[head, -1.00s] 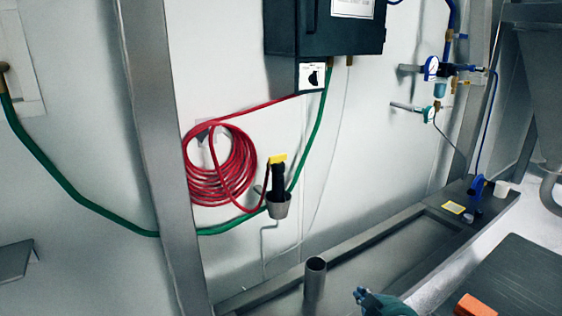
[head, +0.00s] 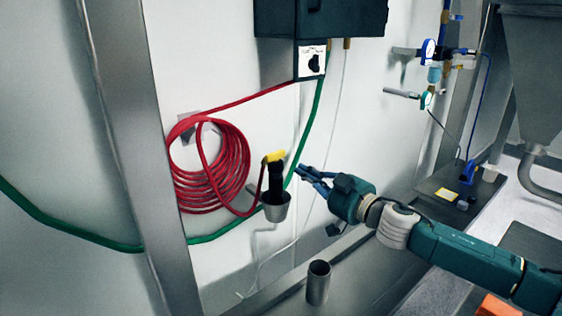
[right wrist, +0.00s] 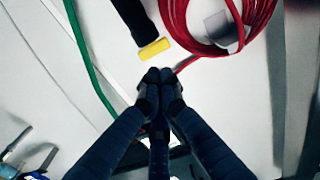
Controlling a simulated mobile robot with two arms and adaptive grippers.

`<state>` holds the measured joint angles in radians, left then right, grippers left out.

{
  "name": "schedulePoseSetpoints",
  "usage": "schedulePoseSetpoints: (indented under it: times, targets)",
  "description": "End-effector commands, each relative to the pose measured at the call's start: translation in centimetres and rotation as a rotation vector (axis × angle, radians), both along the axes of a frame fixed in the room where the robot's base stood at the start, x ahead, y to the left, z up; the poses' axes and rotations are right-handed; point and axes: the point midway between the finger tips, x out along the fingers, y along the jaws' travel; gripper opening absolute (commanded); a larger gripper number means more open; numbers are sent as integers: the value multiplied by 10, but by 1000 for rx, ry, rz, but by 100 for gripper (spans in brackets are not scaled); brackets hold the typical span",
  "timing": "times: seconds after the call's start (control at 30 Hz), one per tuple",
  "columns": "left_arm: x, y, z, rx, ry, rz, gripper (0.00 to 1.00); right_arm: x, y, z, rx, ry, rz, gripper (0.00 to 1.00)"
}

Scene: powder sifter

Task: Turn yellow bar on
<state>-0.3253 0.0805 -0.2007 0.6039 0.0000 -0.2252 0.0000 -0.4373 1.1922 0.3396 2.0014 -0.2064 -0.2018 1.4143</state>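The yellow bar (head: 274,156) sits on top of a black upright handle (head: 275,180) in a grey metal cup (head: 275,207) on the white wall. It also shows in the right wrist view (right wrist: 153,49), with the black handle to its upper left. My right gripper (head: 303,172) is just right of the yellow bar in the head view, apart from it and pointing left. In the right wrist view its dark fingertips (right wrist: 161,78) are close together just below the bar, with nothing held. My left gripper is not in view.
A red coiled hose (head: 212,165) hangs left of the bar. A green hose (head: 304,125) runs behind the cup. A dark box (head: 320,17) is above, and an open metal tube (head: 318,283) stands below. A grey post (head: 140,130) is at left.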

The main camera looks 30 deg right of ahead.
Motion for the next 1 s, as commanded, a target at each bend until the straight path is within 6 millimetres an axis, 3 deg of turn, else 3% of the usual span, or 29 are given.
schedulePoseSetpoints:
  times: [0.1, 0.3, 0.4, 0.8, 1.0]
  targets:
    - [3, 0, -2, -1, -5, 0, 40, 14, 1, 3, -3, -5, -1, 0]
    - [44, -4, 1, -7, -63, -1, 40, 33, 1, 3, -4, -5, -3, 0]
    - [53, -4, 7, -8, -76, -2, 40, 42, 1, 5, -1, -5, -5, 0]
    - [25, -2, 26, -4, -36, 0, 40, 81, 6, 5, -1, -3, -3, 0]
    - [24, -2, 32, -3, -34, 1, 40, 94, 6, 3, 0, -2, -3, 0]
